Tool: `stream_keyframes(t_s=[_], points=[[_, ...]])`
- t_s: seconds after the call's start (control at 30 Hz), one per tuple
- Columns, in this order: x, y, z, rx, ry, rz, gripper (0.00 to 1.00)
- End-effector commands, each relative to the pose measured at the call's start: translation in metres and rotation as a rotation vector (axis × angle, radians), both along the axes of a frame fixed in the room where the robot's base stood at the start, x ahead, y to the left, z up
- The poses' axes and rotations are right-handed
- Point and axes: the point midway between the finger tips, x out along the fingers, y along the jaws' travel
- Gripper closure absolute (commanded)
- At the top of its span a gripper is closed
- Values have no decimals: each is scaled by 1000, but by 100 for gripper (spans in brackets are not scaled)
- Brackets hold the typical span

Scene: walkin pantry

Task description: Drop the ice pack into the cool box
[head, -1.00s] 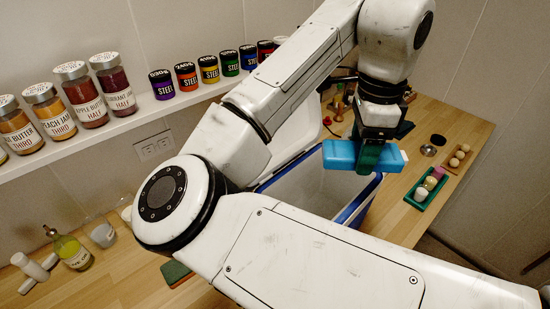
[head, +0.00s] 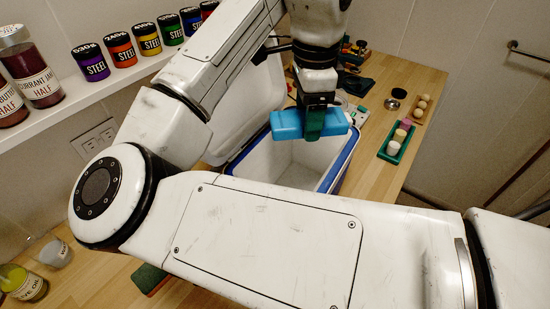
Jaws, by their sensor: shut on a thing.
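The cool box (head: 340,172) is white inside with a blue rim and stands open on the wooden counter. Its white lid (head: 245,112) is raised at the back left. The part of the inside that shows looks empty. My arm hides the front of the box.
A green tray (head: 396,143) with small items and a wooden tray with eggs (head: 420,108) lie right of the box. Jars (head: 121,50) line a wall shelf at the left. A bottle (head: 22,283) and a cup (head: 55,254) stand at the lower left.

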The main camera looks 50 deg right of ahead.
Motion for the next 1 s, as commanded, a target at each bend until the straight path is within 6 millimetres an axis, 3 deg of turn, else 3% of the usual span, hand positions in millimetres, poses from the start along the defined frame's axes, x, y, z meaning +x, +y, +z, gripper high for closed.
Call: stream_keyframes(t_s=[0.33, 0.37, 0.63, 1.0], points=[[0, 0, -5, -1, -1, 0, 76], [0, 0, -5, -1, -1, 0, 34], [0, 0, -5, -1, -1, 0, 8], [0, 0, 2, -1, -1, 0, 7]])
